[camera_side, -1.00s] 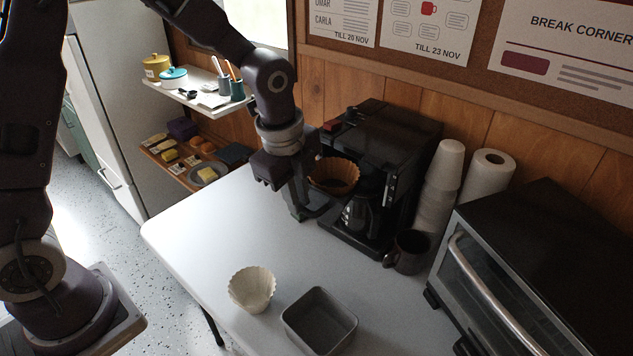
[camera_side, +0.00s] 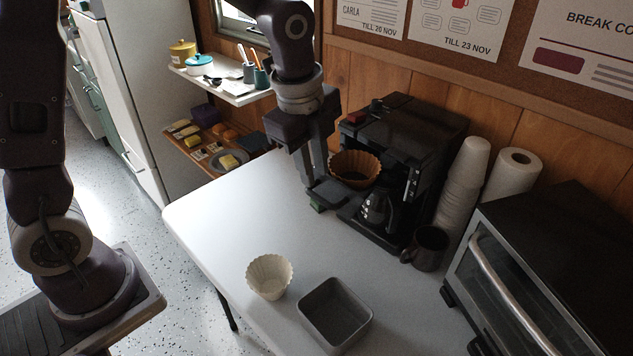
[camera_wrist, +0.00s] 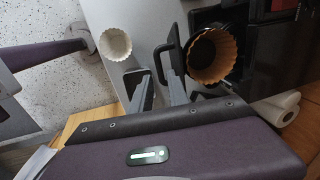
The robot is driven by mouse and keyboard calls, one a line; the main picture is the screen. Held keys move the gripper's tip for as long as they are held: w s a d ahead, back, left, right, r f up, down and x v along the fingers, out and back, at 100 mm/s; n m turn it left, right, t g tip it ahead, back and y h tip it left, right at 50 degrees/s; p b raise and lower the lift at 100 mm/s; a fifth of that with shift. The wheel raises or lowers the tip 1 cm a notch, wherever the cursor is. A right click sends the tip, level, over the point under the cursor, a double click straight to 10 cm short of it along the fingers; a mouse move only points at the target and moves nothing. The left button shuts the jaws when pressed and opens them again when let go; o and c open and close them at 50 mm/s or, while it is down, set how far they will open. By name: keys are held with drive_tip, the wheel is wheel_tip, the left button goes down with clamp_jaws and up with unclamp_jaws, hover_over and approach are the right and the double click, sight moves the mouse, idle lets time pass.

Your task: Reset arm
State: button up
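My gripper (camera_side: 312,180) is beside the left front of the black coffee maker (camera_side: 415,135), pointing down. In the wrist view my gripper (camera_wrist: 160,90) shows two fingers spread apart, with nothing seen held between them. A black loop-shaped handle (camera_wrist: 165,55) lies just beyond the fingertips; I cannot tell whether they touch it. Beside it is a brown fluted filter (camera_wrist: 212,55), which also shows at the front of the coffee maker in the side view (camera_side: 355,167).
A pale fluted filter (camera_side: 270,276) and a grey square tin (camera_side: 335,312) are on the white table (camera_side: 225,225). A dark mug (camera_side: 428,248), stacked cups (camera_side: 462,185), a paper roll (camera_side: 512,178) and a toaster oven (camera_side: 550,260) stand right. The table's left part is clear.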

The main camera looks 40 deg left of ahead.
drive_tip(key=shift+s+r, duration=0.15)
drive_tip(key=shift+r, duration=0.65)
drive_tip(key=s+a+r+n+t, duration=0.1)
drive_tip(key=s+a+r+n, duration=0.1)
drive_tip(key=s+n, duration=0.7)
drive_tip(key=s+a+r+n+t, duration=0.2)
drive_tip(key=s+n, duration=0.6)
drive_tip(key=s, duration=0.4)
wheel_tip(320, 180, up, 3)
drive_tip(key=shift+a+f+n+t, duration=0.1)
drive_tip(key=shift+a+n+t, duration=0.2)
drive_tip(key=shift+a+n, duration=0.15)
